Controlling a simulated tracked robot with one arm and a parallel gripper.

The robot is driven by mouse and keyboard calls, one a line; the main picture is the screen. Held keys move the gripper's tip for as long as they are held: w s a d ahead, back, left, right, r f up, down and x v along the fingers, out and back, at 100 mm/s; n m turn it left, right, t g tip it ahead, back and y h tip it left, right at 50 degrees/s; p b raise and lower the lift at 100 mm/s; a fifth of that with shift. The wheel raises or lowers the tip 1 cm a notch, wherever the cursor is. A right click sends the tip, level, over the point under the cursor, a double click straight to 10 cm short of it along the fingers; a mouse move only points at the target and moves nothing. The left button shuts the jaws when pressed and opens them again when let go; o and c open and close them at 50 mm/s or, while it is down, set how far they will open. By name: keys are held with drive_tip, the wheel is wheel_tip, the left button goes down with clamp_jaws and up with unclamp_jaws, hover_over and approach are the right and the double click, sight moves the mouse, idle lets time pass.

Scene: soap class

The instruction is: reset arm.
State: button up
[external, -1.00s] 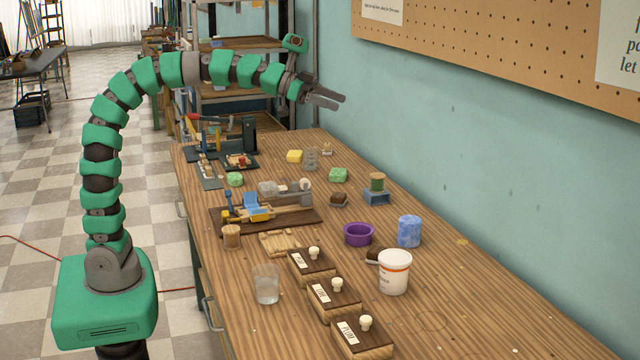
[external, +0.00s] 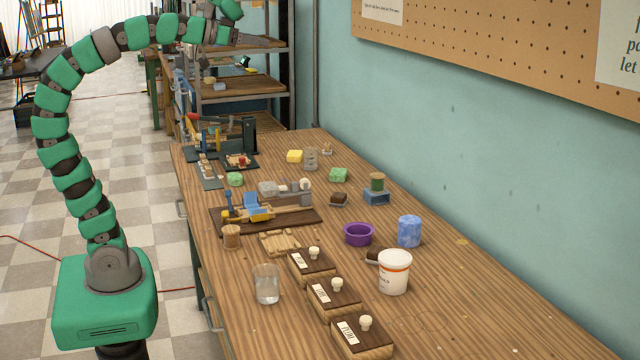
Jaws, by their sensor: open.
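My green segmented arm rises from its green base at the left and curves over toward the right near the top of the picture. My gripper (external: 262,42) is high up in front of the metal shelf, well above and behind the far end of the workbench. Its grey jaws point right and hold nothing that I can see. The gap between the fingers is hard to make out at this size.
The wooden workbench (external: 480,300) carries a white tub (external: 394,272), a glass (external: 266,284), a purple bowl (external: 358,234), a blue cylinder (external: 409,231), several lidded wooden boxes (external: 334,293) and soap pieces. A metal shelf (external: 240,86) stands behind. The bench's right front is mostly clear.

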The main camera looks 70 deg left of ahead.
wheel_tip(320, 180, up, 7)
drive_tip(key=p, duration=0.7)
idle(0.5)
